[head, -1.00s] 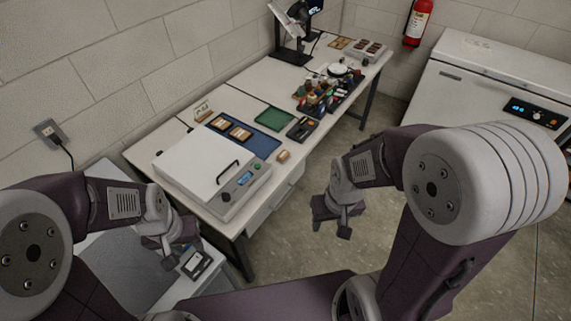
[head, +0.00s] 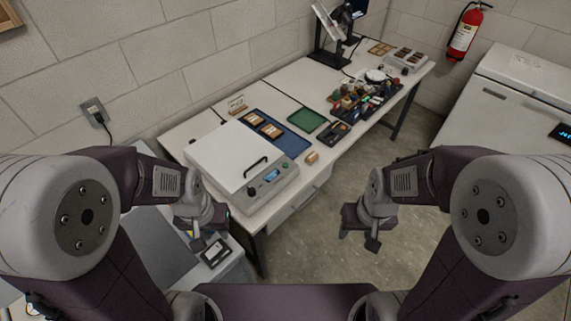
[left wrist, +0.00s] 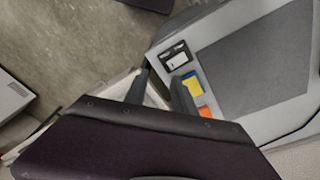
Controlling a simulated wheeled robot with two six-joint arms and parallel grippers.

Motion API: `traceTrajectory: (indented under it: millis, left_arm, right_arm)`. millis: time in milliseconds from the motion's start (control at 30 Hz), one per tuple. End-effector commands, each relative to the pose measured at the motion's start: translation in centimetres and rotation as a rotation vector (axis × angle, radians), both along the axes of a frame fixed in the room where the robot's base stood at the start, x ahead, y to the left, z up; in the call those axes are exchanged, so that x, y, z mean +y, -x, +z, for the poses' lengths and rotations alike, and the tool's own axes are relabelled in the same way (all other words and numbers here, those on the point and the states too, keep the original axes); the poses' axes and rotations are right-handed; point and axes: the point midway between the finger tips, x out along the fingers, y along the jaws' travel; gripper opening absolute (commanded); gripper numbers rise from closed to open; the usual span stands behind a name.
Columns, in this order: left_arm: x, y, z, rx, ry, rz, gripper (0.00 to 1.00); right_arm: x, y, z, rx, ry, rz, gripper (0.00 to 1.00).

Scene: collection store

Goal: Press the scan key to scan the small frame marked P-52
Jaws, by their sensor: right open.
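A scanner-like device with a closed white lid (head: 228,155) stands on the near end of the long table. Its front panel has a small blue display (head: 270,176) and tiny keys; I cannot read which is the scan key. Two small wooden frames (head: 253,118) (head: 271,130) lie on a blue tray (head: 292,147) behind it; their marks are too small to read, so I cannot tell which is P-52. My left gripper (head: 207,232) is open and empty, left of the scanner above the grey side stand; its fingers also show in the left wrist view (left wrist: 160,90). My right gripper (head: 360,232) is open and empty over the floor.
The side stand has a dark mat (left wrist: 258,62), a black-framed item (left wrist: 175,57) and yellow and orange pieces. The table also holds a green tray (head: 307,120), a wooden block (head: 312,158) and a cluttered tray (head: 365,100). Open floor lies right of the table.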

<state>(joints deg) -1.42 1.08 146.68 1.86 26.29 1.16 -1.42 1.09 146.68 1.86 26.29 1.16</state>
Motion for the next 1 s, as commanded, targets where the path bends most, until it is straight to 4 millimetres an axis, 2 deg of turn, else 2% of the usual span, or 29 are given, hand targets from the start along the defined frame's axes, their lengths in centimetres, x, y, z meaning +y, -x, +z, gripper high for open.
traceTrajectory:
  millis: [33, 100, 1000]
  left_arm:
    - [0.00, 0.00, 0.00, 0.000, 0.000, 0.000, 0.14]
    - [0.00, 0.00, 0.00, 0.000, 0.000, 0.000, 0.00]
    - [0.00, 0.00, 0.00, 0.000, 0.000, 0.000, 0.00]
  right_arm:
    - [0.00, 0.00, 0.00, 0.000, 0.000, 0.000, 0.50]
    - [0.00, 0.00, 0.00, 0.000, 0.000, 0.000, 0.50]
    - [0.00, 0.00, 0.00, 0.000, 0.000, 0.000, 0.50]
